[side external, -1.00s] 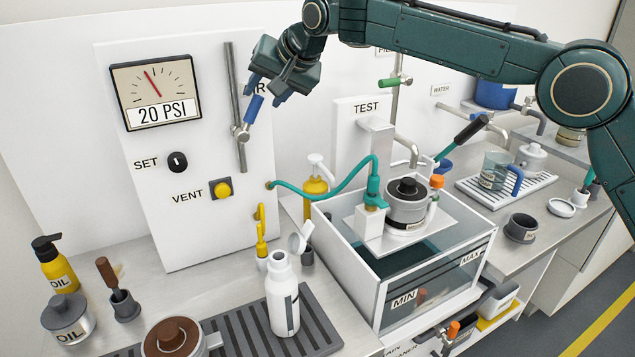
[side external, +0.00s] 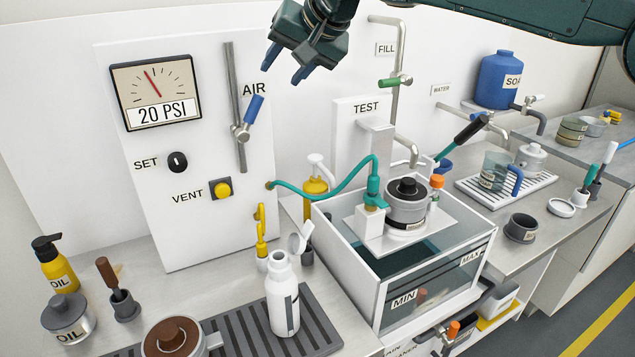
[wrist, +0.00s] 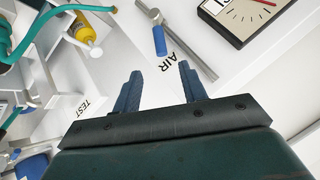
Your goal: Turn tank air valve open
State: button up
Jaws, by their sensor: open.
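The air valve's blue handle (side external: 253,109) sits on a grey vertical pipe (side external: 236,70) on the white panel, beside the AIR label. The handle slants up and to the right from its metal pivot. It also shows in the wrist view as a blue handle (wrist: 160,41), beyond my fingertips. My gripper (side external: 285,67) is up and to the right of the handle, apart from it. Its blue fingers (wrist: 160,72) are spread with nothing between them. The gauge (side external: 155,93) on the panel reads 20 PSI.
The SET knob (side external: 177,162) and yellow VENT button (side external: 222,189) are lower on the panel. A teal hose (side external: 320,192) runs from the panel to the glass tank (side external: 430,272). A FILL pipe with a green handle (side external: 395,81) stands to the right. Space around the blue handle is clear.

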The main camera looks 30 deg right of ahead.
jog(key=shift+f, duration=0.1)
jog(key=c, duration=0.6)
jog(key=shift+w+a+f, duration=0.1)
jog(key=shift+w+f, duration=0.15)
grip_shut()
jog(key=a+f+n+y, duration=0.2)
jog(key=a+f+y, duration=0.2)
jog(key=f+y, duration=0.65)
jog(key=s+d+f+m+t+h, duration=0.1)
jog(key=d+f+m+t, duration=0.1)
jog(key=d+m+t, duration=0.2)
jog(key=s+d+f+m+t+h, duration=0.1)
jog(key=d+f+m+t+h, duration=0.1)
jog(key=d+m+t, duration=0.3)
jog(key=d+f+m, duration=0.1)
jog(key=d+m, duration=0.2)
jog(key=m, duration=0.2)
jog(key=shift+s+d, duration=0.2)
jog(key=shift+d, duration=0.05)
